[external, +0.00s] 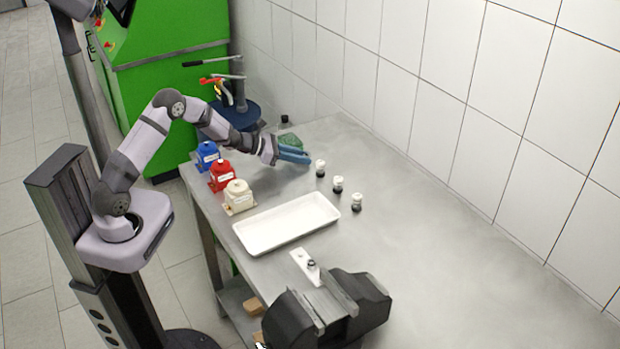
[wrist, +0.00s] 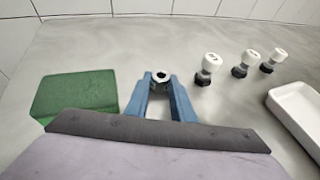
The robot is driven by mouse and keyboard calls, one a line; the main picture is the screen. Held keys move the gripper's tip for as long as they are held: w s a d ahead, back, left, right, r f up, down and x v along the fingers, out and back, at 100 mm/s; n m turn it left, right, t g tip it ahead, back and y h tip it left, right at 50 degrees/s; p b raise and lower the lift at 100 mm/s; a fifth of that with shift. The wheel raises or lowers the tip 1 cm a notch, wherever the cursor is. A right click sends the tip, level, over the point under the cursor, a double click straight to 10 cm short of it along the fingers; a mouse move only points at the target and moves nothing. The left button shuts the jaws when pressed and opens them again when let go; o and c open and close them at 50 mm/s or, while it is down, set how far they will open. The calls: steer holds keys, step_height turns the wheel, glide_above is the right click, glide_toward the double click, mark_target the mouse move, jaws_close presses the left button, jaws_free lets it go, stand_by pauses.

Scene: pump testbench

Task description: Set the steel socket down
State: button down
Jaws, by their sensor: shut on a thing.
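In the wrist view, the steel socket (wrist: 161,76) is a small pale ring with a dark hole, seen end-on between the tips of my blue fingers. My gripper (wrist: 162,83) is shut on it. The grey tabletop (wrist: 110,50) lies beyond and below; I cannot tell whether the socket touches it. In the external view, my gripper (external: 306,156) is low over the far part of the table, beside a green block (external: 290,140). The socket cannot be made out there.
Three white-topped, dark-based pieces (external: 338,184) stand in a row right of my gripper. A white tray (external: 262,238) lies nearer. Blue (external: 207,155), red (external: 222,176) and cream (external: 238,196) containers stand at the left edge. A dark vise (external: 325,305) is in front. The right side is clear.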

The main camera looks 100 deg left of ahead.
steer(key=shift+f, duration=0.1)
steer(key=c, duration=1.5)
jaws_free()
steer(key=shift+c, duration=0.2)
steer(key=shift+r, duration=0.25)
steer(key=shift+s+d, duration=0.1)
steer(key=shift+s, duration=0.2)
steer(key=b+v, duration=0.2)
steer(key=v, duration=0.9)
steer(key=shift+s+d, duration=0.15)
